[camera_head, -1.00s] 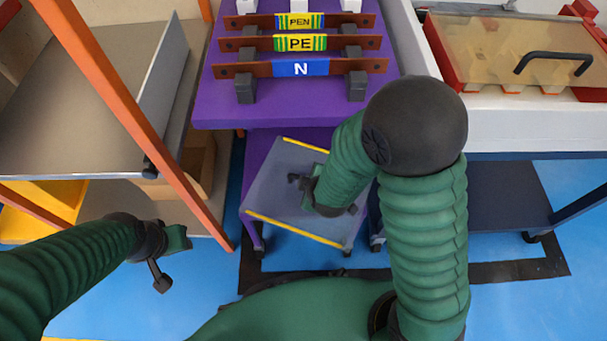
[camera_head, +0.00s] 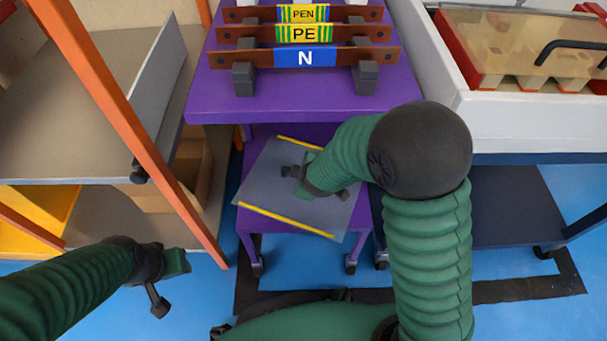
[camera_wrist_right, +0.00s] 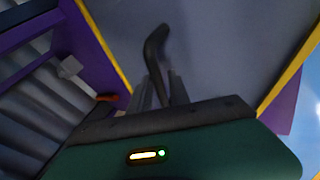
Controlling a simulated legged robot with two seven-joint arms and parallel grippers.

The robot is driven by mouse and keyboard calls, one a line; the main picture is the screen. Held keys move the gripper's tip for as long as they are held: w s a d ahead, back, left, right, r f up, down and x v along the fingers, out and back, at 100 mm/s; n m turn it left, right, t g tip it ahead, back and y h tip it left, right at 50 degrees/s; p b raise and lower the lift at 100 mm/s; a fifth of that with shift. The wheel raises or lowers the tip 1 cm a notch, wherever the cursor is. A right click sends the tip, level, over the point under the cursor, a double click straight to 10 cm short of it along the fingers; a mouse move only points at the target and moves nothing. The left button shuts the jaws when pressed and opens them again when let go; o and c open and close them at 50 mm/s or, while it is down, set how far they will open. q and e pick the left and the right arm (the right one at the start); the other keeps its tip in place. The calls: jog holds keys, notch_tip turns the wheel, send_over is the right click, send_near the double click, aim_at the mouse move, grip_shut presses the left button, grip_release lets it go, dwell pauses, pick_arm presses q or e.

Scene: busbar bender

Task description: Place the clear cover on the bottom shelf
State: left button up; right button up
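The clear cover (camera_head: 268,180) is a see-through flat panel with a yellow strip along two edges. It lies about level, tilted in the picture, over the purple bottom shelf (camera_head: 264,130) of the cart, its near corner sticking out past the front. I cannot tell whether it touches the shelf. My right gripper (camera_head: 300,176) is over the middle of the cover. In the right wrist view its fingers (camera_wrist_right: 160,90) are closed around the cover's black handle (camera_wrist_right: 153,48). My left gripper (camera_head: 168,285) is empty at the lower left; its finger gap is unclear.
The cart's purple top (camera_head: 300,95) carries copper busbars labelled PEN, PE and N (camera_head: 305,57) on dark supports. An orange-framed rack (camera_head: 125,130) stands close on the left. A white bench (camera_head: 530,120) with a red-framed lid stands right.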

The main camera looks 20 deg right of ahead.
jog(key=shift+o, duration=0.7)
jog(key=shift+s+r+p, duration=0.2)
jog(key=shift+r+p, duration=0.15)
jog(key=shift+r, duration=0.05)
jog(key=d+p+v, duration=0.1)
jog(key=p+v, duration=0.6)
jog(key=v, duration=0.4)
jog(key=s+d+r+m+g, duration=0.1)
jog(key=s+d+m+g, duration=0.1)
jog(key=s+m, duration=0.3)
jog(key=s+d+m+g, duration=0.1)
jog(key=s+m+g, duration=0.1)
jog(key=s+m, duration=0.4)
jog(key=shift+d+r+m+g+y, duration=0.3)
jog(key=shift+d+r+g, duration=0.05)
jog(key=shift+d+g, duration=0.05)
